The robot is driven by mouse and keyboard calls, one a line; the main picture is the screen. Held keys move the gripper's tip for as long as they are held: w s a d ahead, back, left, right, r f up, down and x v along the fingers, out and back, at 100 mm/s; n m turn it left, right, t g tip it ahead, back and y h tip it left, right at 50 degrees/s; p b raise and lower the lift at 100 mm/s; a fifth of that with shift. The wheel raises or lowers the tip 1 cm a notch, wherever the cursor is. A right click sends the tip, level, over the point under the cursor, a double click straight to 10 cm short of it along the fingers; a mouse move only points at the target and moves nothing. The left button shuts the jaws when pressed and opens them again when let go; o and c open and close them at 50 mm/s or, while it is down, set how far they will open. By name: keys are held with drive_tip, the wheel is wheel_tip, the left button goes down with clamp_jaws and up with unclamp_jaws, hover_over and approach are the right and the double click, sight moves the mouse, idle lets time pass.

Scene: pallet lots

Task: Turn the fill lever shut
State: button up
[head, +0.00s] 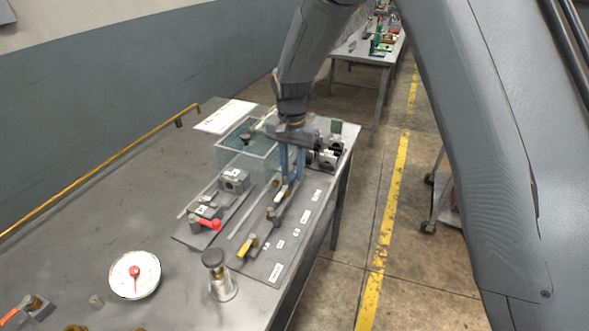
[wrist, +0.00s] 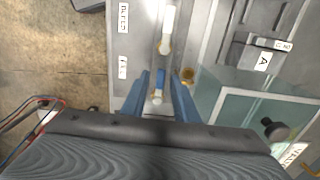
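A row of valve levers sits on a grey labelled panel (head: 262,262) along the table's right edge. One has a yellow handle (head: 247,246). Farther along is a pale-handled lever (head: 281,194), and a white handle shows in the wrist view (wrist: 167,22). My gripper (head: 289,180) is low over the far part of the panel. Contact cannot be told. The labels are too small to show which lever is fill.
A clear green-tinted tank (head: 247,153) stands left of my gripper. A second plate has a red lever (head: 211,223) and a block marked A (head: 235,180). Nearer are a round gauge (head: 135,275) and a metal knobbed cylinder (head: 219,277). Floor lies beyond the right edge.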

sight(292, 177)
wheel_tip(292, 177, up, 8)
drive_tip(key=p, duration=0.4)
drive_tip(key=shift+p, duration=0.3)
drive_tip(key=s+d+f+n+t+b, duration=0.1)
drive_tip(key=s+d+n+b, duration=0.3)
drive_tip(key=s+d, duration=1.7)
drive_tip(key=d+f+b, duration=0.1)
drive_tip(key=d+b, duration=0.1)
drive_tip(key=d, duration=0.1)
drive_tip(key=shift+s+f, duration=0.15)
drive_tip(key=shift+s, duration=0.1)
drive_tip(key=shift+a, duration=0.15)
